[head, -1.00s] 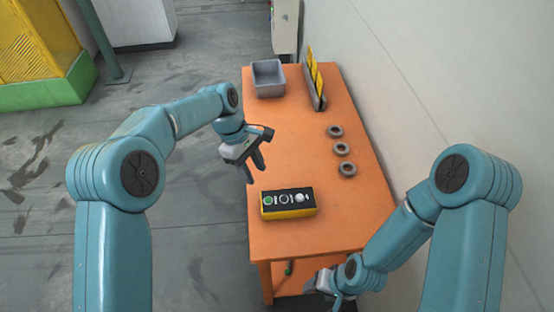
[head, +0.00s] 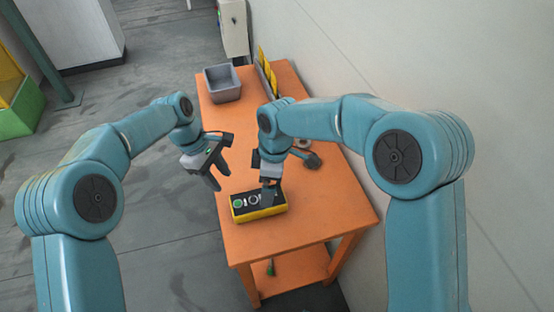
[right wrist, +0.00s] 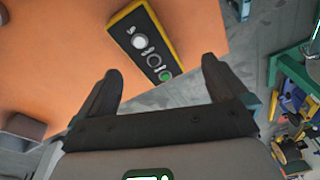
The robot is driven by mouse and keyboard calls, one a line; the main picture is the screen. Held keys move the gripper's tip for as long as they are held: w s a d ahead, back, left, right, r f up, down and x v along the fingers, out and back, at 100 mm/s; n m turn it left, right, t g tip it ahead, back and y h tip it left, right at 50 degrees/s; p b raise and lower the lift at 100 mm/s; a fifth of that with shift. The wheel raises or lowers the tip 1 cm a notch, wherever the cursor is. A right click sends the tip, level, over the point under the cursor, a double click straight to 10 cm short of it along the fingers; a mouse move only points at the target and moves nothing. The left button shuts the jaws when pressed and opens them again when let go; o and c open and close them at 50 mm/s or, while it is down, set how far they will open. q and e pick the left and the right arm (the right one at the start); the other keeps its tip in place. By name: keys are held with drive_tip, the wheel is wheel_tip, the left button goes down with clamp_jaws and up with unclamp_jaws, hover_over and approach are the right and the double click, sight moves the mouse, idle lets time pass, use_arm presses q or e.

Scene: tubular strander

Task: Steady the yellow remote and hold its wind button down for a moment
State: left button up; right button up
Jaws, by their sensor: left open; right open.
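The yellow remote (head: 262,213) lies on the orange table, its black face up with a green button at the left and pale round buttons along it. My left gripper (head: 218,179) is open and empty, just beyond the remote's left end and apart from it. My right gripper (head: 270,187) is over the right part of the remote and hides some buttons; I cannot tell whether it touches. In the right wrist view its jaws (right wrist: 160,85) are wide apart with nothing between them, and the remote (right wrist: 147,42) shows beyond them, green button nearest.
A grey bin (head: 222,84) stands at the table's far left, beside a rack with yellow plates (head: 266,72). A grey ring (head: 304,142) lies near the right edge; my right arm hides part of that area. A wall runs along the right. The table's near end is clear.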

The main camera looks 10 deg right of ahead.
sight(277, 194)
wheel_tip(277, 194, up, 3)
drive_tip(key=w+d+n+h, duration=0.2)
drive_tip(key=w+d+n, duration=0.1)
drive_tip(key=n, duration=0.1)
wheel_tip(277, 194, down, 15)
drive_tip(key=shift+s+a+f, duration=0.1)
drive_tip(key=shift+a+f, duration=0.05)
drive_tip(key=shift+f, duration=0.05)
drive_tip(key=c, duration=1)
use_arm(q)
clamp_jaws()
use_arm(e)
drive_tip(key=shift+c, duration=0.2)
idle(0.6)
